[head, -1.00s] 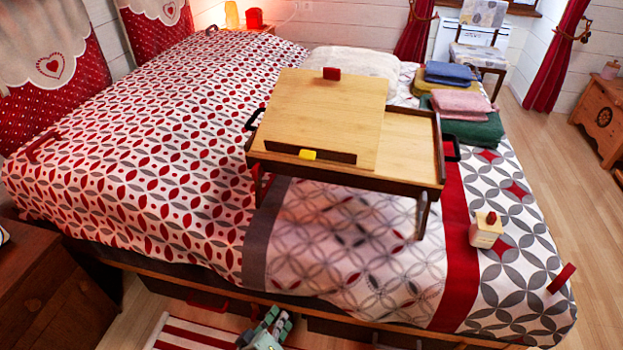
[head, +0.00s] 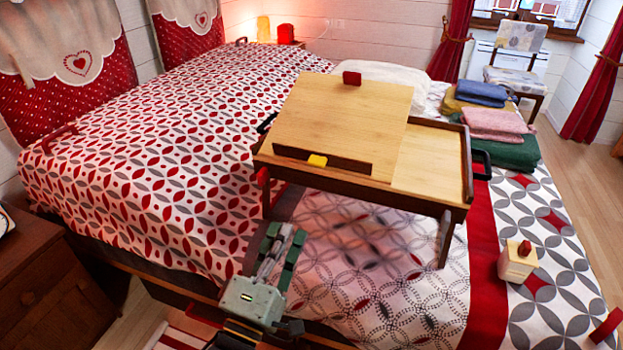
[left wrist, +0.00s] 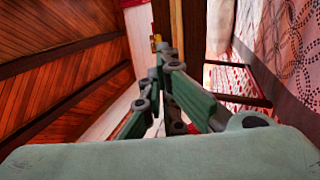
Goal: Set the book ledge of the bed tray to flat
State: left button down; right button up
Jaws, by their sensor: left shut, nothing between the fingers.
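The wooden bed tray (head: 433,158) stands on its legs on the bed. Its light wood top panel (head: 345,115) has a red tab (head: 352,78) at its far edge. The book ledge (head: 292,153) is a dark strip along the panel's near edge and looks raised from it. A yellow tab (head: 317,160) sits on the ledge. My left gripper (head: 285,232) is shut and empty, in front of the tray and lower than the ledge, clear of it. Its fingers also show in the left wrist view (left wrist: 165,62). My right gripper is out of view.
The tray's front right leg (head: 445,240) stands on the bedspread. A small cream box with a red knob (head: 517,262) is at the right. Folded cloths (head: 498,122) lie behind the tray's right end. A dark wooden cabinet (head: 35,270) stands at the left.

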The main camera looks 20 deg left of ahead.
aim_at(315, 167)
pick_arm(q)
jog(key=x, duration=1.2)
jog(key=shift+w+d+r, duration=0.1)
jog(key=shift+w+d, duration=0.05)
jog(key=shift+w, duration=0.25)
jog(key=shift+w+r, duration=0.15)
jog(key=shift+w, duration=0.45)
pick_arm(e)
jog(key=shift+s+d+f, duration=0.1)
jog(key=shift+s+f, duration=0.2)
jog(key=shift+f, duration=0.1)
